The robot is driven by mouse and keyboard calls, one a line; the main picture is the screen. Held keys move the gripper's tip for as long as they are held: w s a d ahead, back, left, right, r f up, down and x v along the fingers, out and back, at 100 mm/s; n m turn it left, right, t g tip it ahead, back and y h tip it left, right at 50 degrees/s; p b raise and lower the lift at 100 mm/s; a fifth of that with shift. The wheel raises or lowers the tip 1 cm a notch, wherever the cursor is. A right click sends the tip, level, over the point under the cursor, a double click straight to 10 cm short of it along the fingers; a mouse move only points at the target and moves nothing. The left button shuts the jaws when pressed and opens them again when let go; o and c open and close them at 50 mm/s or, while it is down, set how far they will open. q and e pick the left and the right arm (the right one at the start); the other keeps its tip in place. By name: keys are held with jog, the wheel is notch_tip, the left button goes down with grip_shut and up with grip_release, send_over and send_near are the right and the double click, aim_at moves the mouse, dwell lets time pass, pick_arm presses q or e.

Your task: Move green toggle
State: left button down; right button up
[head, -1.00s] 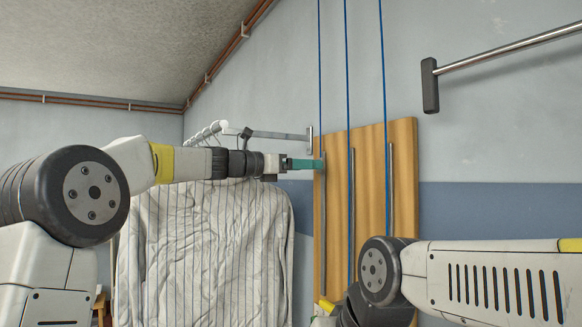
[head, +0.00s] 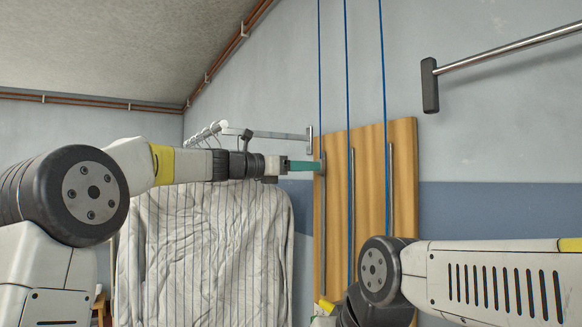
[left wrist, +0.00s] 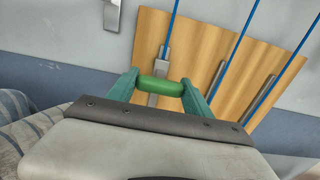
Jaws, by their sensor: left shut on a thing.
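The green toggle (left wrist: 161,86) is a short, bright green bar. It spans the gap between my left gripper's two teal fingers in the left wrist view. My left gripper (left wrist: 168,87) is shut on it. In the head view, the left gripper (head: 318,165) reaches right to the leftmost metal strip on the wooden board; the toggle is hard to make out there. The toggle lies in front of that strip (left wrist: 164,54), close to the leftmost blue cord (left wrist: 170,25). My right arm crosses the lower right of the head view, but its gripper fingers do not show.
The wooden board (head: 405,190) carries several upright metal strips with blue cords running up. A striped garment (head: 205,245) hangs below my left forearm, by a wall rail (head: 270,134). A metal bar with a dark end (head: 430,86) projects at upper right.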

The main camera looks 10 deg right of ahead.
pick_arm(q)
notch_tip(320, 180, down, 34)
jog(key=shift+f, duration=0.15)
jog(key=shift+a+f, duration=0.1)
jog(key=shift+c, duration=2.2)
grip_release()
jog(key=v, duration=0.7)
jog(key=shift+s+a, duration=0.15)
jog(key=shift+a, duration=0.15)
